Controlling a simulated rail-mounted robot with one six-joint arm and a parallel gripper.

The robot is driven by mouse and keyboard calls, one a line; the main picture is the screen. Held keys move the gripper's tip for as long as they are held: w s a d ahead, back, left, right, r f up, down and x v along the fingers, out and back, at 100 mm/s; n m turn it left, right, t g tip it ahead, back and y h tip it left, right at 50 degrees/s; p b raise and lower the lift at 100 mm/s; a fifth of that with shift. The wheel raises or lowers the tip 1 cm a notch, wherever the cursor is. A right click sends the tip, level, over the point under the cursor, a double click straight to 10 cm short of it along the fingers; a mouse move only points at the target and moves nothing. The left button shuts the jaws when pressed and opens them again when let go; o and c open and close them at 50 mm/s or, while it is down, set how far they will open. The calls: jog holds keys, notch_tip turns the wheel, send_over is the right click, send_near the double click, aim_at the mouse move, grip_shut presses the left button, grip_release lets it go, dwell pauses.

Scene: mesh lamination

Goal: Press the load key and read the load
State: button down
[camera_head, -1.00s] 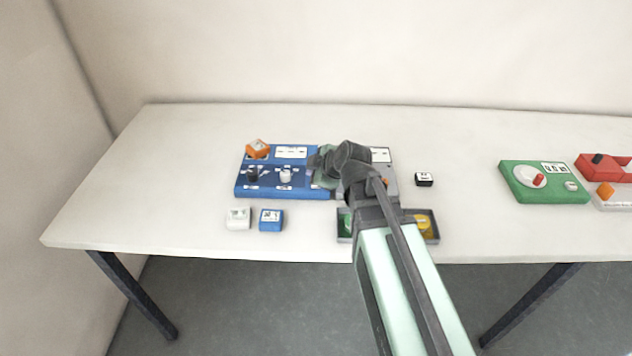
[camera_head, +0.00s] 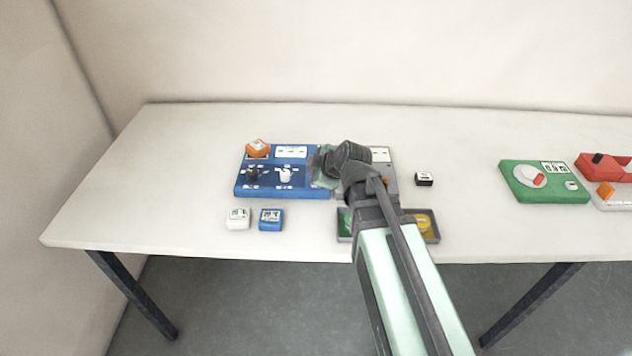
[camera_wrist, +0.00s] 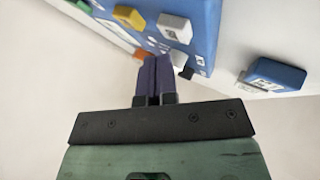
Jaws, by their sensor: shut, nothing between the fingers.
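The blue panel (camera_head: 305,192) lies on the table, with a dark knob (camera_head: 253,174), a white knob (camera_head: 285,175) and a white label plate (camera_head: 291,152). I cannot tell which control is the load key. In the wrist view, my gripper (camera_wrist: 155,62) is shut and empty, its fingertips over or against the edge of the blue panel (camera_wrist: 205,20). An orange key (camera_wrist: 143,54), a yellow key (camera_wrist: 128,17) and a white labelled key (camera_wrist: 174,27) show close to the tips. Whether the tips touch a key is unclear. In the head view my wrist hides the fingertips.
A grey panel (camera_head: 390,165) is partly behind my arm. A tray (camera_head: 434,238) with coloured pieces sits at the front edge. White (camera_head: 237,219) and blue (camera_head: 271,220) blocks stand in front of the panel. A small black-and-white block (camera_head: 424,179) and green device (camera_head: 545,193) are to the right.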

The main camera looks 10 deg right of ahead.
jog(key=shift+f, duration=0.35)
jog(key=shift+f+b, duration=0.5)
jog(key=shift+b, duration=0.2)
jog(key=shift+r, duration=0.1)
dwell(0.4)
jog(key=shift+r+p, duration=0.8)
jog(key=shift+p, duration=0.1)
jog(key=shift+r, duration=0.1)
notch_tip(320, 180, up, 5)
jog(key=p, duration=0.5)
